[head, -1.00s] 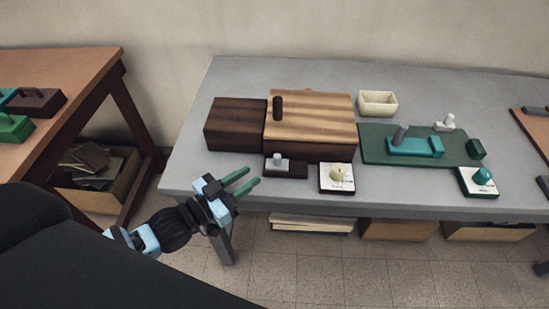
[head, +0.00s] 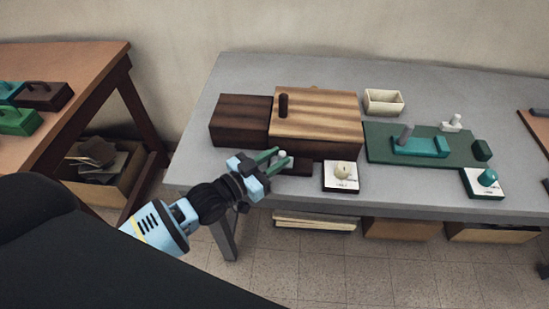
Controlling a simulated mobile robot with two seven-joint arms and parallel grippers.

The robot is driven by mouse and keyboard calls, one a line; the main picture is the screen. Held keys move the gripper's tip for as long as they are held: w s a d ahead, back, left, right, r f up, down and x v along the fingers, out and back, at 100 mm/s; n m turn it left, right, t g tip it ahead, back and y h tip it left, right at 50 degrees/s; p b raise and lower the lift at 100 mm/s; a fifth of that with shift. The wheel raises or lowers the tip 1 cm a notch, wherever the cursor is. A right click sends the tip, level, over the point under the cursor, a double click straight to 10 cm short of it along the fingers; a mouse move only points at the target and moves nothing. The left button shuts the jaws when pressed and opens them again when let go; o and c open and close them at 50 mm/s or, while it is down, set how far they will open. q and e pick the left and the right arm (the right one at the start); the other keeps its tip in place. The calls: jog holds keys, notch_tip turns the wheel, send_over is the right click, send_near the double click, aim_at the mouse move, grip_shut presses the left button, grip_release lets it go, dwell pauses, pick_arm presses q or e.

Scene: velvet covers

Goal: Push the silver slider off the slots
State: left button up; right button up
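A small silver-grey knob (head: 282,155), which looks like the silver slider, stands on a low dark wooden block (head: 300,168) at the table's front edge. The block sits in front of a wooden box with a dark left part (head: 240,121) and a striped light lid (head: 315,113). My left gripper (head: 282,158) reaches in from the lower left with its green fingers spread. The fingertips are at the knob, one on its far side and one on its near side; I cannot tell whether they touch it. The slots are not visible. My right gripper is not in view.
A white tile with a cream knob (head: 341,177) is just right of the dark block. A green board (head: 378,150) with a teal piece, an open cream box (head: 384,102) and a tile with a teal knob (head: 484,183) stand farther right. The table's left part is clear.

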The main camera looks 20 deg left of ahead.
aim_at(296, 170)
pick_arm(q)
grip_shut()
jog(key=d, duration=0.2)
jog(key=w+d+p, duration=0.1)
jog(key=d, duration=0.1)
jog(key=shift+w+d, duration=0.2)
jog(key=shift+d, duration=0.35)
jog(key=shift+c, duration=0.4)
grip_release()
jog(key=shift+o, duration=0.6)
jog(key=shift+d, duration=0.15)
